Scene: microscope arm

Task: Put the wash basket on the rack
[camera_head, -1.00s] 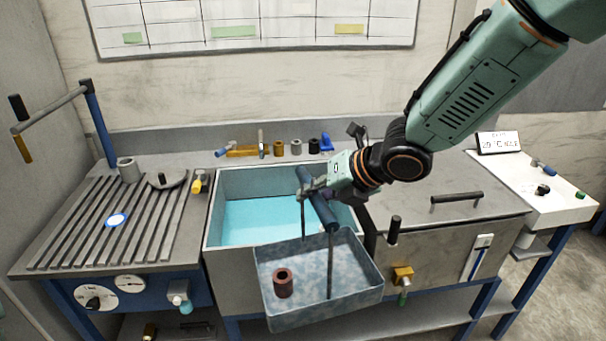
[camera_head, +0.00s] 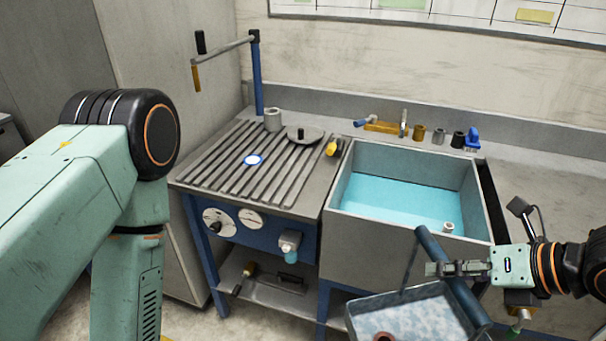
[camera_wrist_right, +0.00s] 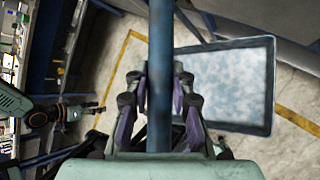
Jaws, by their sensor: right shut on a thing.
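The wash basket (camera_head: 415,318) is a grey-blue tray with a blue bar handle (camera_head: 447,272). It hangs in front of the sink, its lower part cut off by the picture edge. My right gripper (camera_head: 445,268) is shut on the handle; the wrist view also shows the bar (camera_wrist_right: 160,60) between the fingers and the tray (camera_wrist_right: 262,85) beyond. A reddish-brown ring lies in the basket, partly cut off. The rack (camera_head: 235,165) is the ribbed grey drainer left of the sink. My left gripper (camera_wrist_right: 88,108) appears small in the wrist view; its opening is unclear.
The sink (camera_head: 338,200) holds blue water and a small pale cylinder (camera_head: 448,228). On the rack are a grey cup (camera_head: 273,120), a knobbed disc (camera_head: 305,134) and a blue-rimmed white disc (camera_head: 253,160). A crank post (camera_head: 257,75) stands behind. Bare ribs lie at the front.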

